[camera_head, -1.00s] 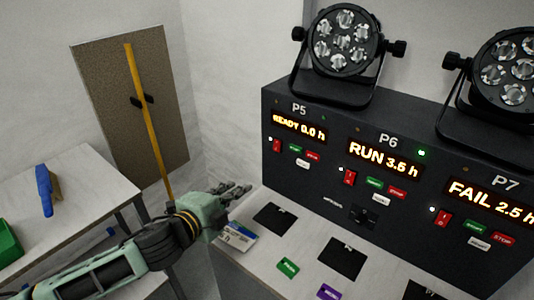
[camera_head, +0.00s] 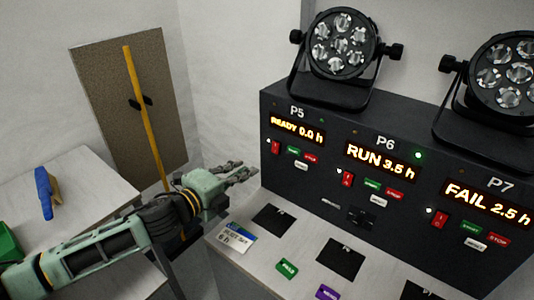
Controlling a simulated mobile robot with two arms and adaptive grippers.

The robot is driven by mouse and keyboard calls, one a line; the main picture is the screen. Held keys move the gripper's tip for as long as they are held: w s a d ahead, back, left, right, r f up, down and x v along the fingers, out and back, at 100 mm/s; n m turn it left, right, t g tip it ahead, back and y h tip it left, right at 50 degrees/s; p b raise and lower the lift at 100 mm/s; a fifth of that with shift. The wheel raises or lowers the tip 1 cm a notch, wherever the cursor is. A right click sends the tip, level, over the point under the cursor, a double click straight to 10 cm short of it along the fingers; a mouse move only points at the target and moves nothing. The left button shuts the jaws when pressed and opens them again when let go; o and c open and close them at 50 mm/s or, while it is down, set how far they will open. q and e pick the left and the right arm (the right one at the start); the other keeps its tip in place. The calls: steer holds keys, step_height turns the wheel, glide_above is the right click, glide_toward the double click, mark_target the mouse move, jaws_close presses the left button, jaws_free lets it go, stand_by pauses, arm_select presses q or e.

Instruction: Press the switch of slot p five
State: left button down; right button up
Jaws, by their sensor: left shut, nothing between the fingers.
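Slot P5 is the leftmost slot on the dark panel (camera_head: 330,190), and its display (camera_head: 298,131) reads READY 0.0 h. Its red switch (camera_head: 275,148) sits at the left below the display, with a small white light beside it. A green button (camera_head: 293,152), a red button (camera_head: 310,158) and a white button (camera_head: 301,166) are to its right. My left gripper (camera_head: 250,173) is shut and empty. It is in front of the panel's left end, to the left of and slightly below the red switch in the picture, apparently not touching it. My right gripper is not in view.
P6 (camera_head: 383,155) reads RUN 3.5 h and P7 (camera_head: 488,205) reads FAIL 2.5 h. Par cans (camera_head: 342,45) stand on top. Black pads (camera_head: 272,220), a card (camera_head: 235,237) and coloured tags (camera_head: 287,268) lie on the bench below. A side table (camera_head: 80,190) is at left.

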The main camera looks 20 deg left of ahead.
mark_target(273, 152)
arm_select(q)
steer(key=p+x, duration=0.2)
steer(key=x, duration=0.8)
steer(key=shift+r, duration=0.1)
steer(key=shift+w+d, duration=0.2)
steer(key=shift+w, duration=0.3)
steer(key=shift+f, duration=0.25)
steer(key=shift+f+b, duration=0.15)
steer(key=shift+b, duration=0.15)
steer(key=shift+w+d+t+b, duration=0.15)
steer(key=shift+w+t+b, duration=0.25)
steer(key=shift+b, duration=0.75)
steer(key=shift+s, duration=0.15)
